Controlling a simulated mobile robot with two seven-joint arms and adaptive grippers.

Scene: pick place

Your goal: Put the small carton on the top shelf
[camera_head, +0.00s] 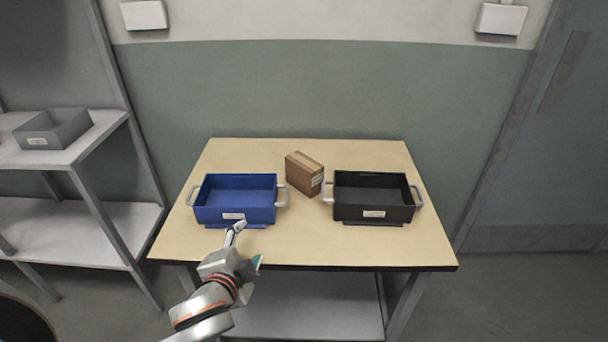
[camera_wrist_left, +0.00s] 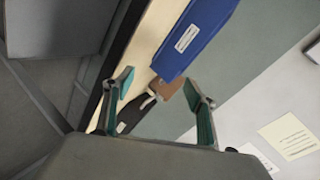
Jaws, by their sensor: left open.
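The small brown carton (camera_head: 305,173) stands on the table between a blue bin and a black bin, towards the back. It also shows in the left wrist view (camera_wrist_left: 168,88), partly hidden by the blue bin. My left gripper (camera_head: 245,243) is in front of the blue bin, near the table's front edge, apart from the carton. In the left wrist view its two teal-padded fingers (camera_wrist_left: 160,92) are spread, with nothing held between them. The top shelf (camera_head: 85,140) is on the rack at the left, and a grey bin (camera_head: 53,130) sits on it. My right gripper is not in view.
The blue bin (camera_head: 235,182) and the black bin (camera_head: 372,193) are empty and flank the carton closely. The table (camera_head: 310,250) is bare along its front. The lower shelf (camera_head: 75,232) of the rack is clear.

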